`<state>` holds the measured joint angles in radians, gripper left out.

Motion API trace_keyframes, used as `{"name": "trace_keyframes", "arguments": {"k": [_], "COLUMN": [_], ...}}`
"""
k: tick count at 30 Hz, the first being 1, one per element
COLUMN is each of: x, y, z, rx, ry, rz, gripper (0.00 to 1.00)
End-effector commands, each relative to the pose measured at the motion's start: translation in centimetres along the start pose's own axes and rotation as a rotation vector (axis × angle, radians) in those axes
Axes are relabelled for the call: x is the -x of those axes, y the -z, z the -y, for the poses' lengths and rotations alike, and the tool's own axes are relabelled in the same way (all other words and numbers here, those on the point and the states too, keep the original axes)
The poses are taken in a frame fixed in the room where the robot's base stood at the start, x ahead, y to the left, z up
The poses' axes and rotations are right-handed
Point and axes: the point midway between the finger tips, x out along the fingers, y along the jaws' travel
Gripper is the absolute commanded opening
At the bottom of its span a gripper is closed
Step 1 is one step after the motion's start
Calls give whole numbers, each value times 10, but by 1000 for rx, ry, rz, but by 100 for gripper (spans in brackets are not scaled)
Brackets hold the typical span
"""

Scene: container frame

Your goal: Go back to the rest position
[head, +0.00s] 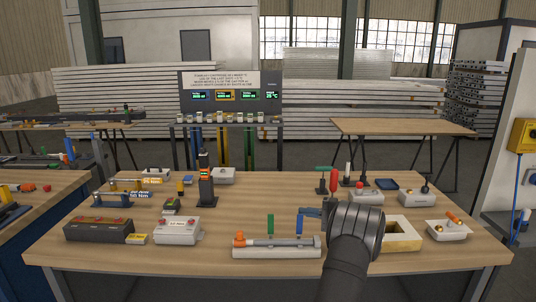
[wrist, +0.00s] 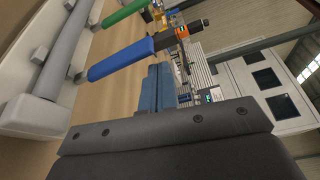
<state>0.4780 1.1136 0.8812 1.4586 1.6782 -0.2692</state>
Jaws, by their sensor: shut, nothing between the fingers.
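My gripper (head: 309,212) is over the front right part of the wooden table (head: 130,265), at the end of my dark arm. It is shut and empty. In the wrist view its blue fingers (wrist: 160,88) are together, with the dark palm below them. A grey fixture (head: 276,247) with a tube, an orange end and a blue and a green handle lies just left of my arm. The blue handle (wrist: 120,60) and green handle (wrist: 125,12) show near my fingers in the wrist view. Whether the fingers touch the blue handle I cannot tell. My arm hides part of the table.
A yellow-edged open box (head: 398,247) stands right of my arm, with a grey switch box (head: 448,230) beyond it. A black tower (head: 205,180) stands at centre left. Bare table lies between tower and levers.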

Motion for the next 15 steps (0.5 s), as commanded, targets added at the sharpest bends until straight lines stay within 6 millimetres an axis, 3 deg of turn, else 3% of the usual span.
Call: {"name": "trace_keyframes", "arguments": {"k": [6,15], "x": [4,2], "y": [-15,-9], "z": [-3,-4], "rx": [0,0], "ry": [-1,0], "rz": [2,2], "gripper": [0,0]}}
